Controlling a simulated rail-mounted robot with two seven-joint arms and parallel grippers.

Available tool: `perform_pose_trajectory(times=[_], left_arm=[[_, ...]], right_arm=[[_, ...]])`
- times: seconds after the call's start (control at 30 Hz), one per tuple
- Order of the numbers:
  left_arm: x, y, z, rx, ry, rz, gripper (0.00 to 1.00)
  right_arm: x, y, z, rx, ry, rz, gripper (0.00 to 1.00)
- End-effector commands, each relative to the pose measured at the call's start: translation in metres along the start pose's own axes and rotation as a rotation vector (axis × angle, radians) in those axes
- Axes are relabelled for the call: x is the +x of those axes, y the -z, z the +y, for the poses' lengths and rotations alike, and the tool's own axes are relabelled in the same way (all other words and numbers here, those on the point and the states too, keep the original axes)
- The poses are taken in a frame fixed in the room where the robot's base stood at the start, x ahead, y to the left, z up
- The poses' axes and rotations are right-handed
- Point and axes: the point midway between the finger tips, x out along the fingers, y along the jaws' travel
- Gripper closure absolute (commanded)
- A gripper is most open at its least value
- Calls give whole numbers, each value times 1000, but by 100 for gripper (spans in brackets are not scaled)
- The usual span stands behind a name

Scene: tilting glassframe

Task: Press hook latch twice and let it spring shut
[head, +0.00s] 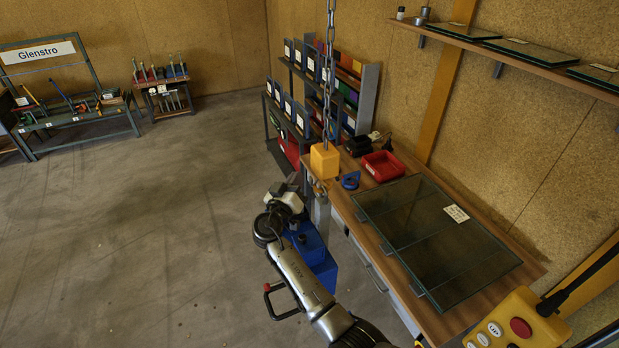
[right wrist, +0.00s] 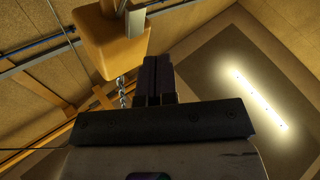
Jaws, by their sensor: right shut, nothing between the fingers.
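A yellow hook block (head: 325,161) hangs on a chain (head: 331,75) at the near left corner of the workbench. The small metal hook (head: 319,186) shows below it, but its latch is too small to make out. My right gripper (head: 294,182) is just left of the hook and block, its fingers hard to see there. In the right wrist view its two dark fingers (right wrist: 158,76) are together and empty, close to the yellow block (right wrist: 104,42). A grey metal piece (right wrist: 135,30) shows at the block's side. Contact cannot be told. My left gripper is not in view.
The workbench (head: 345,205) holds a framed glass panel (head: 400,215), a red bin (head: 382,166) and a blue clamp-like item (head: 350,180). A yellow control pendant (head: 520,322) is at lower right. A blue object (head: 312,245) stands behind my arm. The floor at left is open.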

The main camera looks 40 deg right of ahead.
Motion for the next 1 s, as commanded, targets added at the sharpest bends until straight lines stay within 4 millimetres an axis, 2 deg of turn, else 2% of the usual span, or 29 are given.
perform_pose_trajectory(times=[0.67,1.0], left_arm=[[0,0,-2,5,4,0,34],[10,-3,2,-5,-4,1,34]], right_arm=[[0,0,0,0,0,0,100],[4,-5,3,0,-1,0,100]])
